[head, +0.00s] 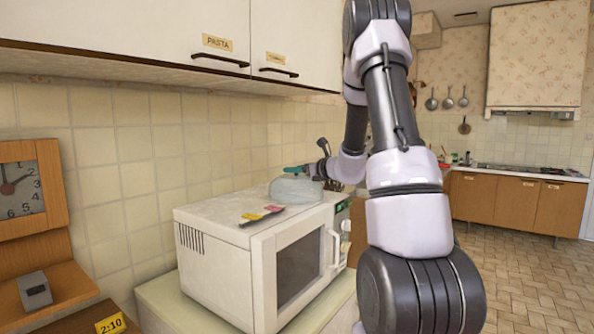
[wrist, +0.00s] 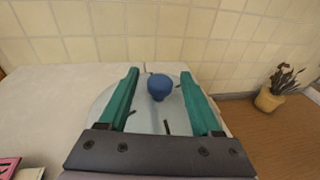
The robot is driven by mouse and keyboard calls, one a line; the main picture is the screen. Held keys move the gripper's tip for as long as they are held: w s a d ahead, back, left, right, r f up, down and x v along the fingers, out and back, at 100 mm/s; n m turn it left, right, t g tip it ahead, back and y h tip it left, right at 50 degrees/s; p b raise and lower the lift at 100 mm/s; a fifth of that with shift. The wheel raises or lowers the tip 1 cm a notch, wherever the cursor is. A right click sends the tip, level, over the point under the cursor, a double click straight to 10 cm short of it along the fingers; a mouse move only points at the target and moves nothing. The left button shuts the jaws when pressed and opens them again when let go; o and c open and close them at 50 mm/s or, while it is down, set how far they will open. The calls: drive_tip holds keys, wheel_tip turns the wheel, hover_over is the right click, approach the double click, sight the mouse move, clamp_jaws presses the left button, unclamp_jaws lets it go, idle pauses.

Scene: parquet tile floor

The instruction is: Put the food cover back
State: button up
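The food cover is a pale, see-through dome (head: 294,190) lying on top of the white microwave (head: 212,212), towards its back right. In the wrist view the cover (wrist: 104,103) has a round blue knob (wrist: 160,86) at its middle. My gripper (wrist: 161,74) is open, with its teal fingers on either side of the knob and a gap to each. In the head view my gripper (head: 296,169) is just over the cover. I cannot tell how far above the cover the fingertips are. Part of the cover is hidden behind the gripper.
Pink and yellow notes and a dark item (head: 262,215) lie on the microwave top. The tiled wall (head: 120,150) is close behind. Cupboards (head: 150,30) hang above. A potted plant (wrist: 270,99) stands on the wooden counter at right. A clock (head: 20,188) is at far left.

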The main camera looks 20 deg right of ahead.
drive_tip(key=shift+r, duration=0.15)
drive_tip(key=v, duration=1.1)
drive_tip(key=s+a+r+n+g+y, duration=0.2)
drive_tip(key=s+a+n+g, duration=0.2)
drive_tip(key=s+a+n, duration=0.4)
drive_tip(key=s+a+r+n+g+y, duration=0.2)
drive_tip(key=s+a+n+g, duration=0.3)
drive_tip(key=a, duration=0.4)
drive_tip(key=s+d+r+n+t+h, duration=0.1)
drive_tip(key=s+r+n+h, duration=0.1)
drive_tip(key=s+n+h, duration=0.6)
drive_tip(key=s+n, duration=0.6)
drive_tip(key=shift+s+d+n, duration=0.25)
drive_tip(key=shift+d+n, duration=0.05)
drive_tip(key=shift+d, duration=0.1)
